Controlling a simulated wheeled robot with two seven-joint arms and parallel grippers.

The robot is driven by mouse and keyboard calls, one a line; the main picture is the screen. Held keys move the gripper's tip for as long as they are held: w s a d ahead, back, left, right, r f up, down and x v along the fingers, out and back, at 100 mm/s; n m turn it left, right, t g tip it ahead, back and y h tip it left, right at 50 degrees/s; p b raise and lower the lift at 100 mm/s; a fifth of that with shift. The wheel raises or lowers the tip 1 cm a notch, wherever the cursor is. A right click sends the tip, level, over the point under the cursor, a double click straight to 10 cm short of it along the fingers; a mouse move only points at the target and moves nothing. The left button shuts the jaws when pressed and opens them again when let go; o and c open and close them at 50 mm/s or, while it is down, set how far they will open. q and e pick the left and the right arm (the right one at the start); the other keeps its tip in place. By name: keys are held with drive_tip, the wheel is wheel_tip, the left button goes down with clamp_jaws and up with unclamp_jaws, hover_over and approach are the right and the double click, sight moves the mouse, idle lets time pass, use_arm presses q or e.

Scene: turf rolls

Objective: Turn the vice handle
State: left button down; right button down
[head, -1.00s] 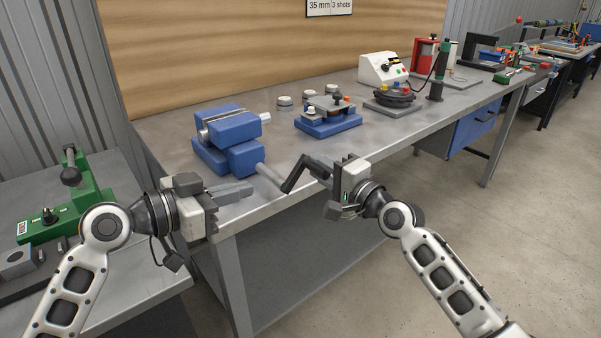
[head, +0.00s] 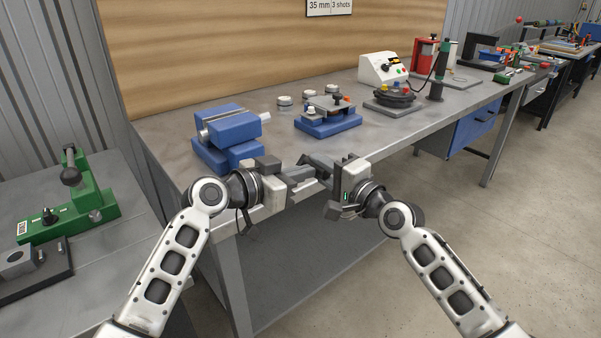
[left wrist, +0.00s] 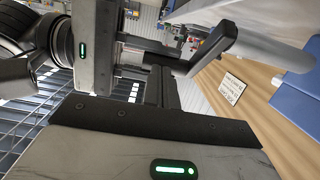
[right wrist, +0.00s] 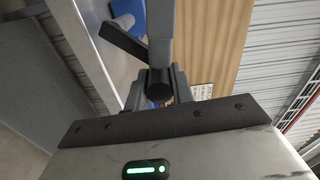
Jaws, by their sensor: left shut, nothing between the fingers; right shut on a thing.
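The blue vice (head: 232,128) sits at the bench's near left corner. Its dark crank handle (head: 318,162) is mostly hidden behind my grippers in the head view; the bent bar (left wrist: 218,45) shows in the left wrist view, with the vice's blue body (left wrist: 298,95) at right. My right gripper (head: 335,172) is shut on the handle's grip, whose round dark end (right wrist: 160,86) shows between its fingers in the right wrist view. My left gripper (head: 308,178) is shut and empty, close beside the handle and the right gripper. Contact between them cannot be told.
A smaller blue fixture (head: 328,122) stands to the vice's right, with round pieces (head: 284,100) behind it. A black turntable (head: 393,96) and a white box (head: 382,68) stand farther back. A green press (head: 72,200) stands on the left bench. The near middle bench top is clear.

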drive_tip(key=shift+w+d+f+h, duration=0.1)
drive_tip(key=shift+d+f+h, duration=0.2)
drive_tip(key=shift+f, duration=0.35)
use_arm(q)
drive_tip(key=shift+w+d+f+y, duration=0.1)
drive_tip(key=shift+w+d+y, duration=0.15)
drive_tip(key=shift+d+y, duration=0.1)
use_arm(e)
drive_tip(key=shift+a, duration=0.15)
drive_tip(key=c, duration=1.2)
unclamp_jaws()
use_arm(q)
drive_tip(key=shift+d, duration=0.15)
use_arm(e)
drive_tip(key=shift+r, duration=0.2)
drive_tip(key=shift+a, duration=0.1)
drive_tip(key=shift+s+r, duration=0.1)
drive_tip(key=shift+s, duration=0.15)
